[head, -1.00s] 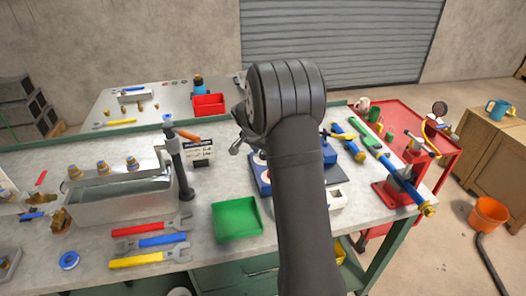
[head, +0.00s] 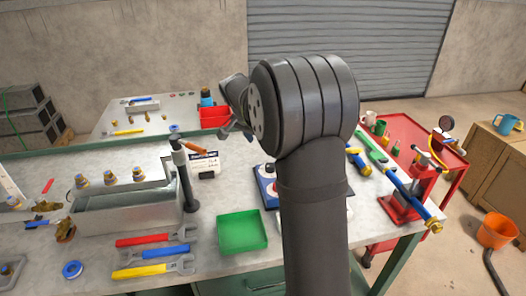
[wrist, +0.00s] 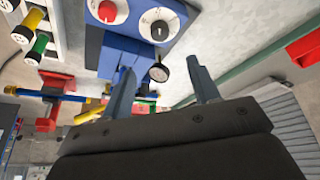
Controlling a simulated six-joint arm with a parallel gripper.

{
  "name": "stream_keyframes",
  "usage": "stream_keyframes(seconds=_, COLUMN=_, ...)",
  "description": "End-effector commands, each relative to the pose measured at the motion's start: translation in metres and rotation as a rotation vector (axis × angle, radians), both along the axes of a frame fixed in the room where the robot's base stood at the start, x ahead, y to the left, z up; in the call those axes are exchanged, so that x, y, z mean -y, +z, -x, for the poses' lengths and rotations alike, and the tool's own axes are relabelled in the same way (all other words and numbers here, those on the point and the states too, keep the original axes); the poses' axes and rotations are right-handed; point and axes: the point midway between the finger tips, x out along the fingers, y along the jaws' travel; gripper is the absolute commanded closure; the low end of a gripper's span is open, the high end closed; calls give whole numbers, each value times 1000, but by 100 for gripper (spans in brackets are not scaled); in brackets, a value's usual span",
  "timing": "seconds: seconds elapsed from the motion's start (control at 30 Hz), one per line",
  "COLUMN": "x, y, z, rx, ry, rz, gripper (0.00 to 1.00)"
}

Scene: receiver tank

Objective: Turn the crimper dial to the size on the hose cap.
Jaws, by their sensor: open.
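The blue crimper (head: 268,190) stands on the bench and is mostly hidden behind my arm in the head view. In the wrist view its blue panel (wrist: 125,55) carries a white dial with a red knob (wrist: 107,12) and a white dial with a black knob (wrist: 160,30). The dial markings are too small to read. My gripper (wrist: 163,88) is open and empty, its fingers pointing toward the crimper, apart from the dials. Several hose ends with pale round caps (wrist: 36,17) show at upper left of the wrist view; I cannot read their sizes.
A green tray (head: 242,232), several wrenches (head: 155,253) and a metal tank (head: 125,208) lie left of my arm. A dark post (head: 187,178) and a small sign (head: 205,163) stand near it. A red cart (head: 440,170) stands at right.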

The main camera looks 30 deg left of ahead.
Motion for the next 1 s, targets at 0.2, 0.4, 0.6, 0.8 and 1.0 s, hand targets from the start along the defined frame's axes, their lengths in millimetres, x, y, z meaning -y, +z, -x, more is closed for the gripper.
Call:
stream_keyframes(seconds=0.2, x=-2, y=25, z=10, rx=0, ry=-1, rz=-1, gripper=45)
stream_keyframes(seconds=0.4, x=-2, y=30, z=12, rx=0, ry=-1, rz=0, gripper=45)
stream_keyframes(seconds=0.6, x=-2, y=29, z=12, rx=0, ry=-1, rz=0, gripper=45)
stream_keyframes(seconds=0.8, x=-1, y=19, z=8, rx=-1, ry=-1, rz=2, gripper=45)
stream_keyframes(seconds=1.0, x=1, y=-13, z=-5, rx=-2, ry=-1, rz=4, gripper=45)
